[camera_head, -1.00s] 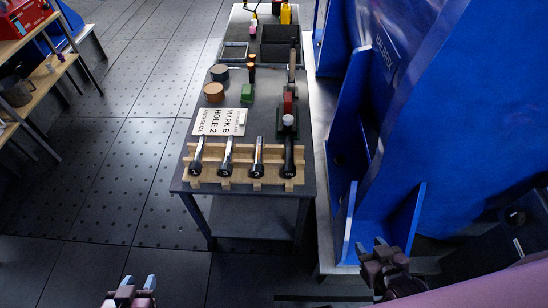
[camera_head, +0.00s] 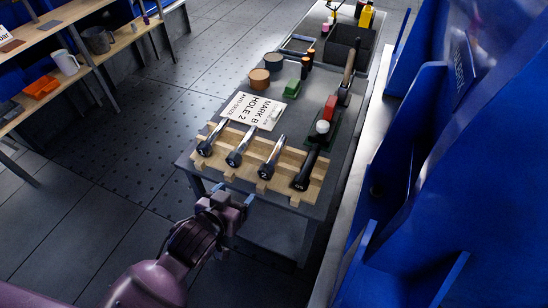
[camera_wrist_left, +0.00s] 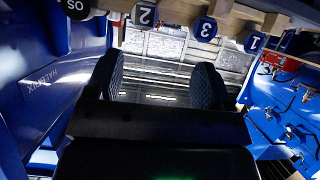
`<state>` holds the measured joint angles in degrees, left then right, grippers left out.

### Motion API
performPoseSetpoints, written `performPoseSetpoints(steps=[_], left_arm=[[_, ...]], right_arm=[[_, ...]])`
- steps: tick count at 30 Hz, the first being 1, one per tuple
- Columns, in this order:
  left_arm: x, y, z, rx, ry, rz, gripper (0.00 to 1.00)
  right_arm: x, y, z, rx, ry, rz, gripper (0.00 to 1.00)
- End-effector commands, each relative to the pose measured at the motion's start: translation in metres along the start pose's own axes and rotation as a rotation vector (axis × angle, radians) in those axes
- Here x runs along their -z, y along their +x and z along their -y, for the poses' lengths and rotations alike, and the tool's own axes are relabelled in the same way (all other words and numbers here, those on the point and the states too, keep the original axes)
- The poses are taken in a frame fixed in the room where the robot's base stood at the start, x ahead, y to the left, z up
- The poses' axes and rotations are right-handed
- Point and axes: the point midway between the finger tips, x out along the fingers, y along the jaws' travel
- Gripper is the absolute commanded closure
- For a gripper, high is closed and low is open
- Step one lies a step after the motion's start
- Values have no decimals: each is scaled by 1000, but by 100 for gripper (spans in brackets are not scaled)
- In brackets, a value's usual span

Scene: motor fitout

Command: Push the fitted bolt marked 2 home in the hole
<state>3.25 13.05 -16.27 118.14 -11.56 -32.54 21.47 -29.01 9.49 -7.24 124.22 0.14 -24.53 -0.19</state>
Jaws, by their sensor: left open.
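The bolt marked 2 (camera_head: 266,171) lies in a wooden rack (camera_head: 248,173) on the grey table, third from the left, not in a hole of the blue frame. Its numbered head shows at the top of the left wrist view (camera_wrist_left: 145,14). Bolts marked 3 (camera_head: 235,158) and 1 (camera_head: 206,149) lie to its left, and a black one marked OS (camera_head: 300,184) to its right. My left gripper (camera_head: 234,194) is open and empty, in front of the rack and apart from it; its fingers (camera_wrist_left: 157,80) show empty. My right gripper is out of view.
The blue frame (camera_head: 420,150) stands right of the table. Shelves (camera_head: 100,60) are at left; the floor between is clear.

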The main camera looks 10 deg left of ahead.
Motion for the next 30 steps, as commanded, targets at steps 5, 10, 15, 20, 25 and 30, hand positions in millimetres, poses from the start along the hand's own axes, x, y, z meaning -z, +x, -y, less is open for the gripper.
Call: performPoseSetpoints(steps=[5,10,15,20,25,30], left_arm=[[6,26,-12,-20,-9,-18,26],[11,38,-15,-24,-12,-27,26],[11,60,-16,-24,-11,-26,26],[12,78,-16,-24,-11,-27,26],[14,86,-16,-23,-12,-29,26],[10,98,-16,-24,-11,-26,26]], right_arm=[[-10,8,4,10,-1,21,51],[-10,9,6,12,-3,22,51],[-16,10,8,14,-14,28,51],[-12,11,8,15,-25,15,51],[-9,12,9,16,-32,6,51],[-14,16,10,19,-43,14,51]])
